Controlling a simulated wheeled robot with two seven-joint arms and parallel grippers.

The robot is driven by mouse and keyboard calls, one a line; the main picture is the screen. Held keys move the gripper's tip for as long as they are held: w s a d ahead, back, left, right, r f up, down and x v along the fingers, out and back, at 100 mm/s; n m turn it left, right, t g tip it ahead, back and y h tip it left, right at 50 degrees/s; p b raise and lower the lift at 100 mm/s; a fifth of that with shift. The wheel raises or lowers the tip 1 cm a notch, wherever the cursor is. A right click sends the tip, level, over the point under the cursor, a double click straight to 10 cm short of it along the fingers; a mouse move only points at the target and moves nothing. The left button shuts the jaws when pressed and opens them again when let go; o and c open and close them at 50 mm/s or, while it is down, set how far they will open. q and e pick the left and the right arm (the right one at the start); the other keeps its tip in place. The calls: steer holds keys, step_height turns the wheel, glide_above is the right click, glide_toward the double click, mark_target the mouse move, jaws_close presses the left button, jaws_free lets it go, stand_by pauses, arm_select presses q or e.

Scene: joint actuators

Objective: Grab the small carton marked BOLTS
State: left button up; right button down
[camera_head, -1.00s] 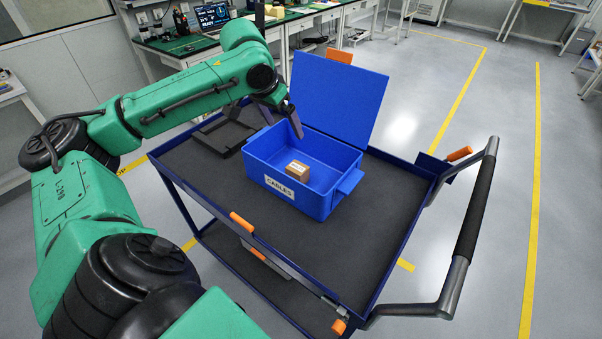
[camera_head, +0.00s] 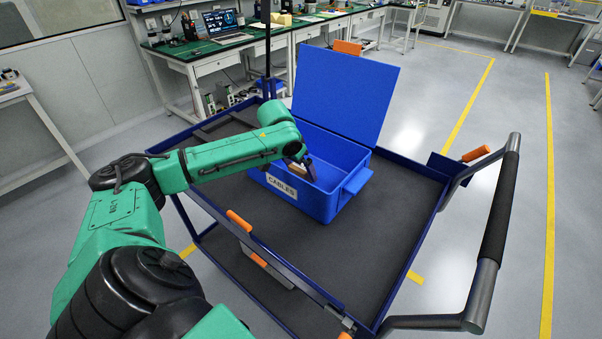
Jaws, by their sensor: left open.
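A small brown carton (camera_head: 297,171) lies inside the open blue bin (camera_head: 318,205), which bears a label reading CABLES. Any marking on the carton is too small to read here, and my left arm partly covers it. My left gripper (camera_head: 304,168) is open and reaches down into the bin, right at the carton. I cannot tell whether its fingers stand around the carton or just beside it. My right gripper is not in view.
The bin stands on the dark top of a blue trolley (camera_head: 400,215), with its lid (camera_head: 345,92) raised at the back. A black handle (camera_head: 497,205) is at the right. The trolley top is clear right of the bin. Workbenches line the back.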

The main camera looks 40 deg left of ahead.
arm_select(q)
steer(key=shift+w+f, duration=0.35)
steer(key=shift+f, duration=0.25)
steer(key=shift+r, duration=0.1)
steer(key=c, duration=1.6)
